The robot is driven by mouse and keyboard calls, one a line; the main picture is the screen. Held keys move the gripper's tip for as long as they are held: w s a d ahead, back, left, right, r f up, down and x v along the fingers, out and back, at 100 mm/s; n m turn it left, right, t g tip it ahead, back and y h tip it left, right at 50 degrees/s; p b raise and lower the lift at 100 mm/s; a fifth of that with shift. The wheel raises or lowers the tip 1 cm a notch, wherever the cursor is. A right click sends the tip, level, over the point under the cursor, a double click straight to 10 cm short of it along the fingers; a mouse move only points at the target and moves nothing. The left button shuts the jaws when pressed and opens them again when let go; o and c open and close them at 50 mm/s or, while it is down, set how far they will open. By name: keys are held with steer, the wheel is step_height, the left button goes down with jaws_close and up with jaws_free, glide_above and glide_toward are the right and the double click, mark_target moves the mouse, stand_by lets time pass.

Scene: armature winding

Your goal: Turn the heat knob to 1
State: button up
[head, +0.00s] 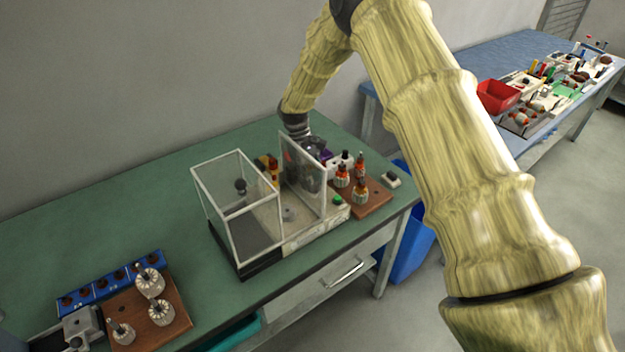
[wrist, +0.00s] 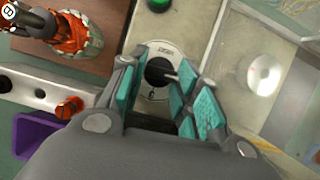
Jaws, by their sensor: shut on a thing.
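The heat knob (wrist: 160,71) is dark and round, in the middle of the wrist view. It sits on a pale round dial plate (wrist: 153,96) on the light machine top. The marks on the plate are too small to read surely. My gripper (wrist: 157,73) has its teal-padded fingers on either side of the knob, shut on it. In the head view my gripper (head: 311,156) is behind the machine's clear panel, and the knob is hidden.
A clear-walled box (head: 238,205) stands on the machine left of my gripper. A green button (head: 338,199) and a silver disc (wrist: 263,75) are near the knob. A wooden board (head: 374,197) with orange-topped armatures and a purple holder (wrist: 40,143) are close by.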

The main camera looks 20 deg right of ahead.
steer(key=o, duration=1)
steer(key=shift+w+r, duration=0.1)
steer(key=shift+v, duration=3.9)
